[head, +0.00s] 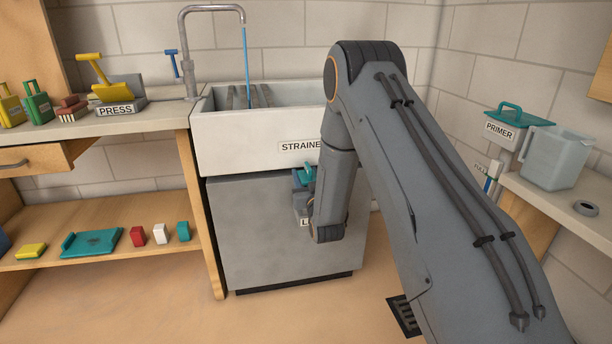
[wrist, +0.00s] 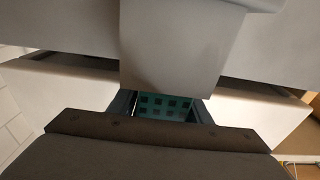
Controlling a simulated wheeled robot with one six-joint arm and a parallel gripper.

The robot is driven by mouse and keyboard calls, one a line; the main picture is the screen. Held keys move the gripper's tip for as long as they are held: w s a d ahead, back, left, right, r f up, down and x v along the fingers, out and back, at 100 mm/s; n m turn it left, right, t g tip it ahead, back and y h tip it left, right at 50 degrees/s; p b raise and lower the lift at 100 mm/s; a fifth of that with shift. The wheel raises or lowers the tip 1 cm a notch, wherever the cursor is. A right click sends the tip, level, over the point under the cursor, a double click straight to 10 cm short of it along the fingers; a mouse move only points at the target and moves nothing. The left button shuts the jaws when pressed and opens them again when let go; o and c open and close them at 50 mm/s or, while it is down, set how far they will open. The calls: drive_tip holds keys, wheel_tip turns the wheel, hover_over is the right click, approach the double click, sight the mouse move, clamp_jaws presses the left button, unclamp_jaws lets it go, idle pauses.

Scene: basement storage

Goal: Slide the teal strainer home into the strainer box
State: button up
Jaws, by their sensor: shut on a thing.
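The teal strainer (wrist: 165,106), with rows of square holes, shows between the two fingers of my gripper (wrist: 162,110) in the wrist view. My gripper is shut on it. A pale block in front hides its upper part. In the head view a small teal part (head: 304,174) shows beside my arm, in front of the cabinet under the sink. I cannot tell how far the strainer is inside the box.
The white sink (head: 240,147) has a tap (head: 190,60) with running water. The left counter (head: 90,126) holds a press and colored tools. The lower shelf (head: 45,260) holds a teal tray and small blocks. A jug (head: 556,158) stands on the right shelf. A dark floor drain (head: 404,316) lies below.

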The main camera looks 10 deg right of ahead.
sight(308, 180)
drive_tip(key=shift+f, duration=0.15)
drive_tip(key=o, duration=1.4)
drive_tip(key=shift+o, duration=0.2)
drive_tip(key=shift+s+f+p, duration=0.2)
drive_tip(key=shift+s+p, duration=0.05)
drive_tip(key=shift+s, duration=1.75)
drive_tip(key=shift+s+f+p, duration=0.15)
drive_tip(key=shift+s+p, duration=0.1)
drive_tip(key=shift+s, duration=1.7)
